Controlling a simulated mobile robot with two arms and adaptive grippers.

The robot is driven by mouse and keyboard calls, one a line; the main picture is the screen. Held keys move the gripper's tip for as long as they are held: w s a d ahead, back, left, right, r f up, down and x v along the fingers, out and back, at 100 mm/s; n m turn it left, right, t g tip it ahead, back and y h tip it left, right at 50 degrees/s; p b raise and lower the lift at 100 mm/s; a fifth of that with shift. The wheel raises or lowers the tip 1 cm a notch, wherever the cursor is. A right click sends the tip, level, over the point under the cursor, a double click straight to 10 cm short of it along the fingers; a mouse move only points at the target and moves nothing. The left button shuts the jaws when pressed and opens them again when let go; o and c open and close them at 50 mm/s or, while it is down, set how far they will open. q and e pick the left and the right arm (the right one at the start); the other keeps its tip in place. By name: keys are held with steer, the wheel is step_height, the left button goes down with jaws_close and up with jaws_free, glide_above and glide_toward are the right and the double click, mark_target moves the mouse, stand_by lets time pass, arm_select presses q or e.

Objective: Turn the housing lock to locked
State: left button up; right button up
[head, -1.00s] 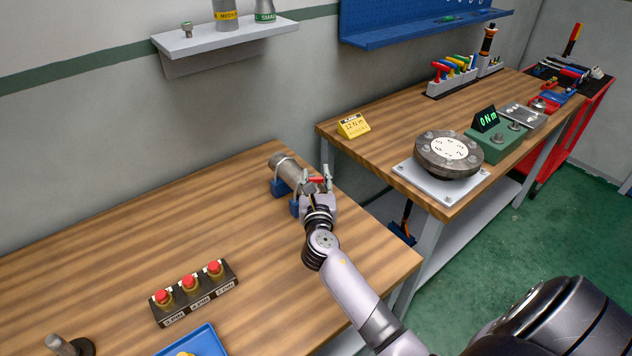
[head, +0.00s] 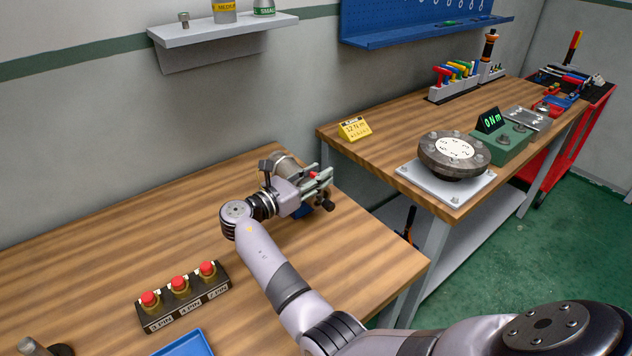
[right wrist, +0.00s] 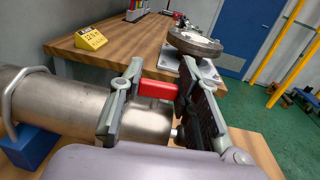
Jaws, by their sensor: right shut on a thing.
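The housing is a bare metal cylinder (head: 286,163) lying at the far right end of the near wooden bench; it also fills the left of the right wrist view (right wrist: 85,105). A blue support (right wrist: 30,145) with a metal clamp loop carries it. The red lock handle (right wrist: 157,89) is at the housing's right end, between the fingers of my right gripper (right wrist: 160,80). That gripper (head: 322,178) is shut on the red handle and partly hides the housing in the head view. The handle's exact turn angle and any lock marking cannot be made out. My left gripper is not in view.
A block with several red-capped fittings (head: 180,291) and a blue tray (head: 187,344) stand at the front of the near bench. The second bench holds a flanged disc (head: 450,156), a green readout box (head: 500,140) and a yellow sign (head: 354,128). The near bench's middle is clear.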

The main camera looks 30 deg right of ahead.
steer(key=shift+m+g+b, duration=0.35)
steer(key=shift+m+g, duration=0.15)
steer(key=shift+g, duration=0.3)
steer(key=o, duration=1.2)
steer(key=shift+c, duration=0.2)
steer(key=a, duration=0.7)
steer(key=shift+s+a, duration=0.25)
